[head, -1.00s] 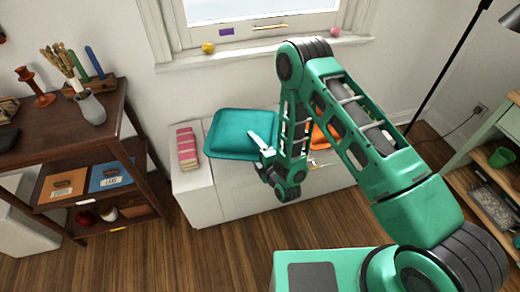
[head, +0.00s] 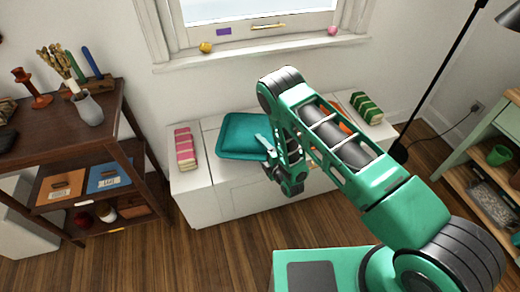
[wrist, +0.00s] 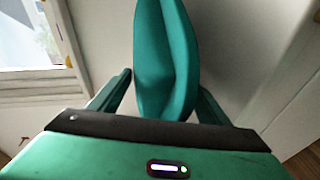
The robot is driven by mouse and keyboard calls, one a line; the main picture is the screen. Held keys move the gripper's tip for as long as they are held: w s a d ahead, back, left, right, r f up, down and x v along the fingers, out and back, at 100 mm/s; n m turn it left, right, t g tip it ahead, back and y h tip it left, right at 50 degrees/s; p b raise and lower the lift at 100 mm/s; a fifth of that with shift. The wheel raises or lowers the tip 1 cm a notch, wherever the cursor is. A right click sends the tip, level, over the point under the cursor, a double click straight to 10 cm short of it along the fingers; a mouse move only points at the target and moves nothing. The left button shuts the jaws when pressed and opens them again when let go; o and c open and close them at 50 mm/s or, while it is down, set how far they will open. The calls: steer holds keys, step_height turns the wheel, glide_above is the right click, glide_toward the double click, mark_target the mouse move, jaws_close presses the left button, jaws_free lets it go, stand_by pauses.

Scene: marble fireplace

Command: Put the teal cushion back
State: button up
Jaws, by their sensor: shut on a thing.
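The teal cushion (head: 243,137) is at the white bench (head: 235,192) under the window, towards its left part. My gripper (head: 266,146) is shut on the cushion's right edge in the head view. In the wrist view the cushion (wrist: 165,60) stands out edge-on between the two fingers of my gripper (wrist: 165,95). I cannot tell whether the cushion's underside touches the bench top. An orange thing (head: 338,118), perhaps another cushion, is partly hidden behind my arm.
A pink striped bundle (head: 185,149) lies on the bench's left end and a green one (head: 366,107) on its right end. A dark wooden shelf (head: 95,150) stands at left. A lamp pole (head: 440,80) and a pale green shelf (head: 478,130) are at right.

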steer(key=shift+f, duration=0.55)
steer(key=o, duration=1.3)
steer(key=shift+r, duration=0.55)
steer(key=v, duration=1.2)
